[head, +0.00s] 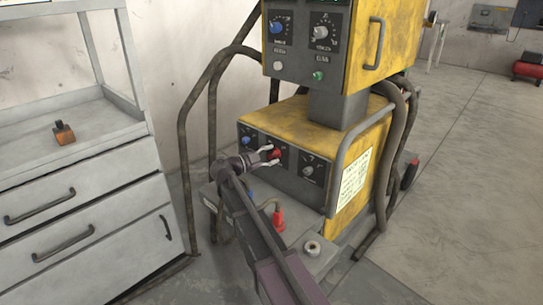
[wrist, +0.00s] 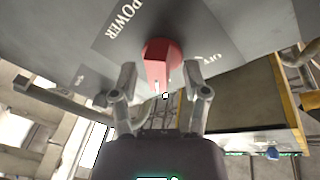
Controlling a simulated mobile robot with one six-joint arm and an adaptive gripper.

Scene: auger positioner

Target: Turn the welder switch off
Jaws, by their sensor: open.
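The welder (head: 290,125) is a yellow unit with a dark front panel. Its red power switch (head: 277,152) sits on the lower panel, between a blue knob and a grey knob. In the wrist view the red switch (wrist: 160,62) shows on a grey plate, with the word POWER on one side and another, partly hidden label on the other. My gripper (head: 268,156) is at the lower panel, its fingers on either side of the switch. In the wrist view my gripper (wrist: 160,85) is open, with the switch's handle between the fingertips. I cannot tell whether they touch it.
A blue knob (head: 247,141) and a grey knob (head: 308,171) flank the switch closely. A red connector (head: 279,217) is below the panel. A grey cabinet (head: 85,200) with drawers stands at left, with a small orange-brown block (head: 64,133) on its shelf. Open floor (head: 460,190) lies at right.

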